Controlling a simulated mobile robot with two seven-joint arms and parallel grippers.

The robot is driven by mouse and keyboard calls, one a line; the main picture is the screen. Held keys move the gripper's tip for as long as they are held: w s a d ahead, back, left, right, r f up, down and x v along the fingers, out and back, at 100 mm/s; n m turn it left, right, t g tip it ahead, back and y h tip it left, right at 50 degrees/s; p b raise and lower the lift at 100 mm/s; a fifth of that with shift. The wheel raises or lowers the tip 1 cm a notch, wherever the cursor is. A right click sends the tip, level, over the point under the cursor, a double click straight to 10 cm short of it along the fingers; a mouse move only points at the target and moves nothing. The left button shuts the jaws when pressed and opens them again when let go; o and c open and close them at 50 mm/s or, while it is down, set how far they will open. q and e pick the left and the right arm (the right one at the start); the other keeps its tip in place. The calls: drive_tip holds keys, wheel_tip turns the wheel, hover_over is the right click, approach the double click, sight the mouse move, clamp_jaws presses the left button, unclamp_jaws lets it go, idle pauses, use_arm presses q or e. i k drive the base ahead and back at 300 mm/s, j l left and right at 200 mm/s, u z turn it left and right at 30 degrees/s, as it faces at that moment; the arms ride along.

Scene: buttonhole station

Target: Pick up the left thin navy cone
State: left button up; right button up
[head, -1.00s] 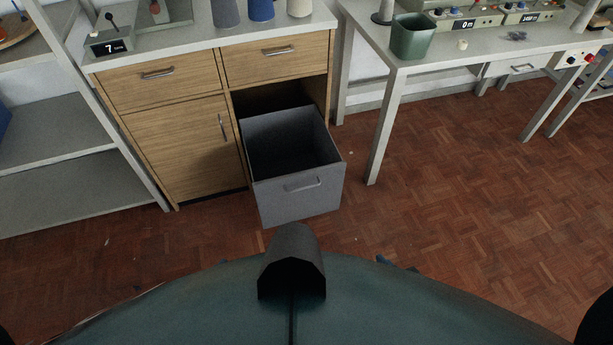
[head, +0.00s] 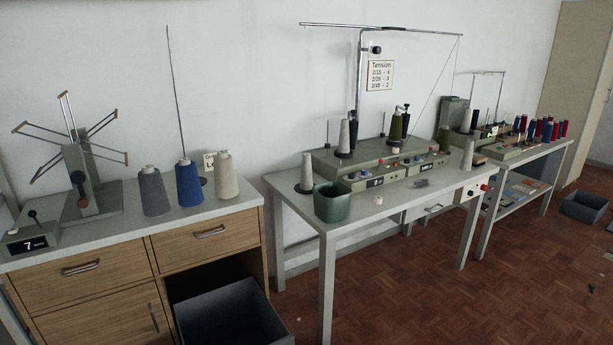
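Two thin, very dark cones that look navy or black stand on the winding machine at the back of the middle table. The left dark cone (head: 354,134) is partly hidden behind a thin grey cone (head: 344,137). A wider blue cone (head: 189,184) stands on the wooden cabinet at left, between a grey-blue cone (head: 154,192) and a cream cone (head: 227,176). Neither of my grippers is in view.
A green bin (head: 332,203) stands at the near left corner of the middle table (head: 375,205). A grey drawer bin (head: 235,318) juts out below the cabinet (head: 205,243). Several red and blue spools (head: 545,130) stand at far right. The parquet floor (head: 420,300) in front is mostly clear.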

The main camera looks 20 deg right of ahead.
sight(306, 183)
drive_tip(key=i+l+u, duration=0.1)
drive_tip(key=u, duration=0.3)
drive_tip(key=i+l+u, duration=0.1)
drive_tip(key=u, duration=0.3)
drive_tip(key=l+u, duration=0.85)
drive_tip(key=l, duration=0.5)
drive_tip(key=l+u, duration=0.15)
drive_tip(key=l, duration=0.95)
